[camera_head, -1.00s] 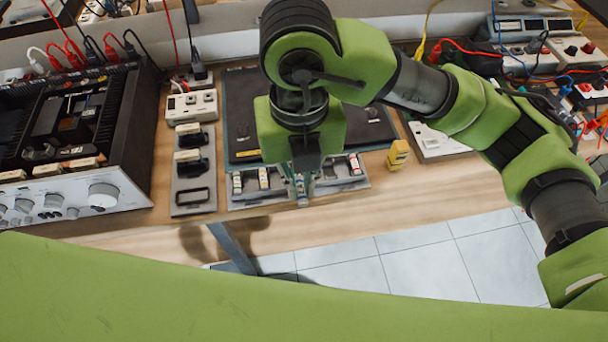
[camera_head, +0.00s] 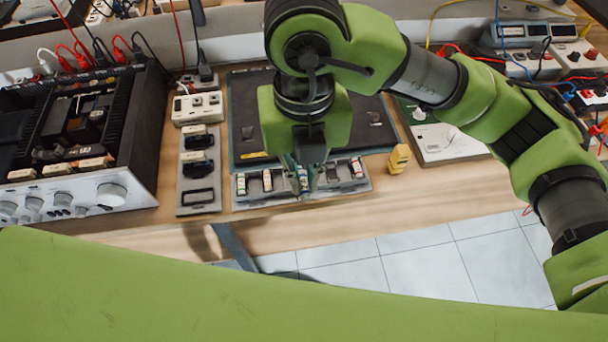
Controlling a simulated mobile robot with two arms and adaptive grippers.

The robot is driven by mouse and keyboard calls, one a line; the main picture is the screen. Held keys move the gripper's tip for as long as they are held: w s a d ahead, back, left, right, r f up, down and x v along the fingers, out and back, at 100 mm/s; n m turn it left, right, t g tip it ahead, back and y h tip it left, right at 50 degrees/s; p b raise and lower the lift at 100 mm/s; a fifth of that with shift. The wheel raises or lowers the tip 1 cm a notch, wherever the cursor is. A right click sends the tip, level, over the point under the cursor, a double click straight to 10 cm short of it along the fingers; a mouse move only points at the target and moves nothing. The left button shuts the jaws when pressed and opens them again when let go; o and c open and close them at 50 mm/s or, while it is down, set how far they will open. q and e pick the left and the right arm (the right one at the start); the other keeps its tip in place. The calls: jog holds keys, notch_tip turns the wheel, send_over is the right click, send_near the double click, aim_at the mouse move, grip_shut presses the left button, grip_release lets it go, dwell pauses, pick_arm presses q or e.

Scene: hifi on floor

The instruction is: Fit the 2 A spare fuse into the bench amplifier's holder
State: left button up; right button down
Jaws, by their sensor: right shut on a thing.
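The bench amplifier (camera_head: 134,183) stands open-topped at the left, its silver knobbed front facing me. I cannot make out its fuse holder for certain. A grey fuse tray (camera_head: 240,204) lies at the bench's front edge, with small fuses in its slots, including one at the left (camera_head: 241,184), one beside it (camera_head: 267,180) and one at the right (camera_head: 357,168). My right gripper (camera_head: 304,184) points down over the tray's middle, shut on a small fuse (camera_head: 303,176) that is mostly hidden between the fingers. I cannot read its rating. My left gripper is out of view.
A grey panel (camera_head: 198,197) with black fittings lies between amplifier and tray. A yellow block (camera_head: 398,159) and a white board (camera_head: 450,146) are to the right. Cables and instruments crowd the back.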

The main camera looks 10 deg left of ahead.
aim_at(305, 183)
jog(key=shift+r+p, duration=1.1)
jog(key=shift+r, duration=1.2)
